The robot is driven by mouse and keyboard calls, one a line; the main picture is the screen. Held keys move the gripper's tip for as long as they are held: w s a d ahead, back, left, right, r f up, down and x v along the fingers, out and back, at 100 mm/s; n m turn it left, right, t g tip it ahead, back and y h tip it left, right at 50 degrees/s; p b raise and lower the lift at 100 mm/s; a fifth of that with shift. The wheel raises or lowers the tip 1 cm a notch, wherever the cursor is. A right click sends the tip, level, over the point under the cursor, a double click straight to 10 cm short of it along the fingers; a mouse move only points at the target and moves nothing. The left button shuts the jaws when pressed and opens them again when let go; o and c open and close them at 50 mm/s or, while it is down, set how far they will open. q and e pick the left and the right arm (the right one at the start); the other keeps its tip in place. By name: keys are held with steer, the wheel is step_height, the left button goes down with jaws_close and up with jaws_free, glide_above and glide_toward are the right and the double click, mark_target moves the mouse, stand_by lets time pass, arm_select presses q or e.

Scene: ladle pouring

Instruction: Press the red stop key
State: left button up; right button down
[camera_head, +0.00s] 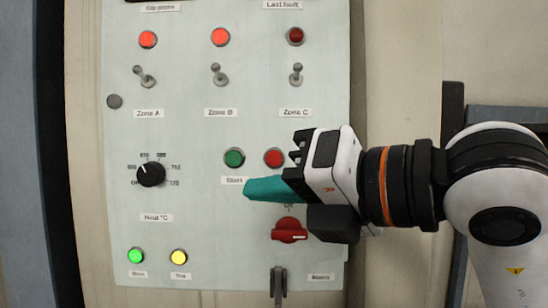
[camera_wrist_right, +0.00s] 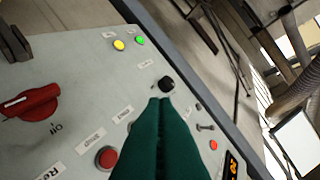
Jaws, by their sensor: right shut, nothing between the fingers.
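The red stop key (camera_head: 274,158) is a round button on the pale panel (camera_head: 190,190), just right of the green start key (camera_head: 234,157). Its label is hidden by my right gripper. My right gripper (camera_head: 247,190) comes in from the right, its teal fingers closed together and empty. In the head view the fingertips lie below the two keys, left of the red one. In the right wrist view the red key (camera_wrist_right: 107,158) shows left of the fingers (camera_wrist_right: 160,101), and the green key is hidden. My left gripper is out of view.
A red rotary switch (camera_head: 289,230) sits below the gripper, close to it. A black heat knob (camera_head: 151,174) is to the left. Toggle switches (camera_head: 219,75) and lamps (camera_head: 220,37) line the top. A dark lever (camera_head: 278,284) sticks out at the bottom.

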mark_target(274, 158)
steer(key=shift+w+d+r+m+t+h, duration=0.2)
steer(key=shift+d+r+m+t+h, duration=0.15)
steer(key=shift+d+r+t+h, duration=0.15)
steer(key=shift+w+d+r+m+t+h, duration=0.15)
steer(key=shift+d+r+m+t+h, duration=0.25)
steer(key=shift+t, duration=0.2)
steer(key=shift+w+p, duration=1.7)
steer(key=shift+w, duration=2.7)
steer(key=shift+w, duration=0.1)
steer(key=shift+w, duration=0.3)
